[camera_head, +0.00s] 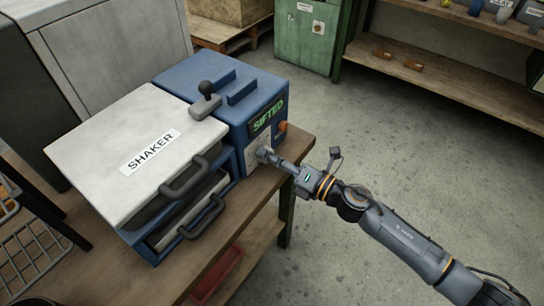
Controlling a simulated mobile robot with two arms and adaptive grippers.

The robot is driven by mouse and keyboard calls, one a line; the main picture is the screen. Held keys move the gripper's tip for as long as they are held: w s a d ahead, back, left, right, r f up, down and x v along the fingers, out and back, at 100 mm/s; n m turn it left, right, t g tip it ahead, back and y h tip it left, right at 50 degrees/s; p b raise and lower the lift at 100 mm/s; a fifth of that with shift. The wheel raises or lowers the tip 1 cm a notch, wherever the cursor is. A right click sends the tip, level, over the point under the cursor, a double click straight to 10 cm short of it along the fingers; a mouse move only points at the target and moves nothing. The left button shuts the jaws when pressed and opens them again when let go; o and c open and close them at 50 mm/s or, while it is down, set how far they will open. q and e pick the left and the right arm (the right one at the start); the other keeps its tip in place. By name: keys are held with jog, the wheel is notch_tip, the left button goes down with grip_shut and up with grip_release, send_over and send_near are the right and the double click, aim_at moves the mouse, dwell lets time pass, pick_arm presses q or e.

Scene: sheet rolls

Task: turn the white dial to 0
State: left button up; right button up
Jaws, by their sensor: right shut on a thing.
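The shaker machine has a white lid (130,150) labelled SHAKER and a blue housing (205,78). Its display (267,116) reads SIFTED in green letters. A pale panel (251,150) sits below the display on the housing's front. My right gripper (268,154) is at this panel, with its fingers shut on the white dial. The gripper hides most of the dial, and I cannot read its setting. My left gripper is not in view.
Two dark handles, the upper one (187,179) on the lid, stick out in front. The machine stands on a wooden bench (262,200). A wire rack (30,250) is at the left. The floor (400,140) at right is clear.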

jog(key=o, duration=1.2)
jog(key=shift+d, duration=0.1)
jog(key=v, duration=1.2)
jog(key=shift+f, duration=0.1)
